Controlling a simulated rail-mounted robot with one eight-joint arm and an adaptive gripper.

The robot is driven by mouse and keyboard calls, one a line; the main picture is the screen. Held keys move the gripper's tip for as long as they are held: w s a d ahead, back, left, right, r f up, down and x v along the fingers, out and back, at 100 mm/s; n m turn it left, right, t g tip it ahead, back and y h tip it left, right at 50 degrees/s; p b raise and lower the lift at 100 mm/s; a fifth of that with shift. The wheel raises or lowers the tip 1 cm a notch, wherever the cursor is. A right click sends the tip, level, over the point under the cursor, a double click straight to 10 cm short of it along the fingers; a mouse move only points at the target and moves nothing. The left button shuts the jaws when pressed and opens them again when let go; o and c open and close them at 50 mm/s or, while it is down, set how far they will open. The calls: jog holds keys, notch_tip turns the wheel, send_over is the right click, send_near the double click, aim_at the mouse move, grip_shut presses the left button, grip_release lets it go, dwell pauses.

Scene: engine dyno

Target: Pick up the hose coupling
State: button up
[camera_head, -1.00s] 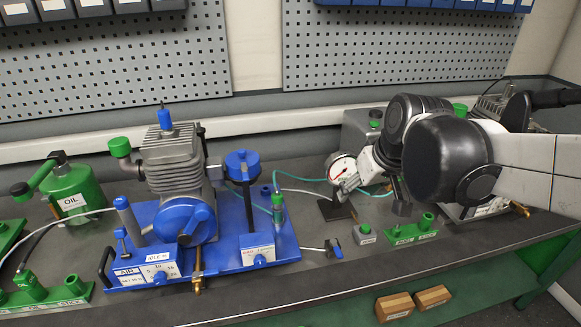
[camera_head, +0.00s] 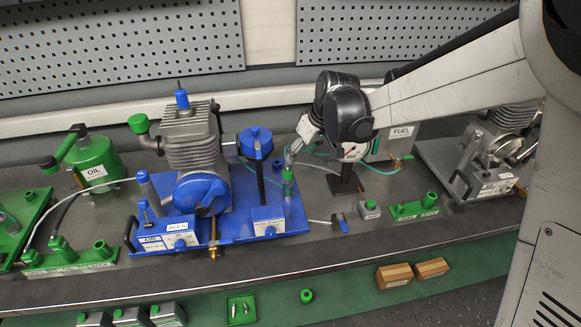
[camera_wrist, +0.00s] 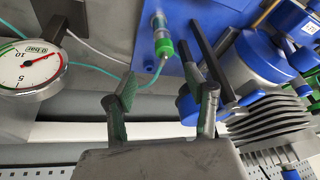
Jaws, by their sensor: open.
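A small clear cylinder with a green collar and a teal hose at its end, which looks like the hose coupling (camera_head: 288,180), stands upright at the right part of the blue engine base. It also shows in the wrist view (camera_wrist: 162,42), beyond and roughly between my fingertips. My gripper (camera_wrist: 162,90) is open and empty, its two fingers apart on either side of the teal hose in the picture. In the head view my gripper (camera_head: 294,152) is just above the cylinder, partly hidden by my wrist. I cannot tell whether it touches the hose.
A black post (camera_wrist: 210,65) and a blue-capped unit (camera_head: 255,142) stand close beside the cylinder. A pressure gauge (camera_wrist: 30,75) on a black stand (camera_head: 345,184) is on the other side. A finned engine (camera_head: 190,135) is at the left.

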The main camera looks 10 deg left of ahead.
aim_at(289, 171)
jog(key=x, duration=0.6)
jog(key=shift+a+f, duration=0.1)
jog(key=shift+f, duration=0.05)
jog(key=shift+s+a+p+x, duration=0.15)
jog(key=shift+p+x, duration=0.25)
jog(key=shift+x, duration=0.55)
jog(key=shift+s+a+p+x, duration=0.15)
jog(key=shift+p+x, duration=0.2)
jog(key=shift+x, duration=0.6)
jog(key=shift+w+a+f, duration=0.15)
jog(key=shift+f, duration=0.5)
grip_shut()
